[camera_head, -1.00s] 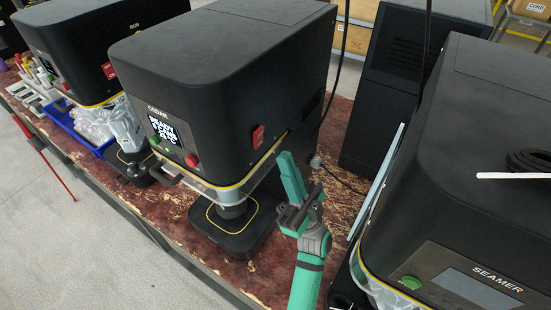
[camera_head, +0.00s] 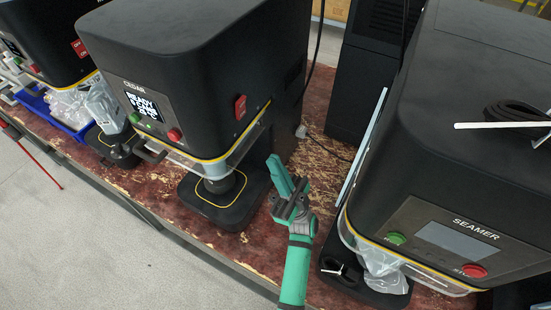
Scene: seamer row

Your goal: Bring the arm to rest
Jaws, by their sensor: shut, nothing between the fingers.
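My gripper (camera_head: 285,180) is at the end of my green and dark grey arm, which comes in from the bottom of the head view. It is over the worn red bench, between the CEDAR machine and the SEAMER machine. The fingers point up and away in the picture. The jaws are shut with nothing held between them. The gripper shows just right of the CEDAR machine's base plate (camera_head: 213,214); I cannot tell how high above the bench it is.
The black CEDAR machine (camera_head: 190,60) with a lit screen stands left of my gripper. The SEAMER machine (camera_head: 470,150) stands right, with clear plastic under it. A dark cabinet (camera_head: 365,75) is behind. A blue tray (camera_head: 68,122) is far left. Grey floor (camera_head: 110,240) is open in front.

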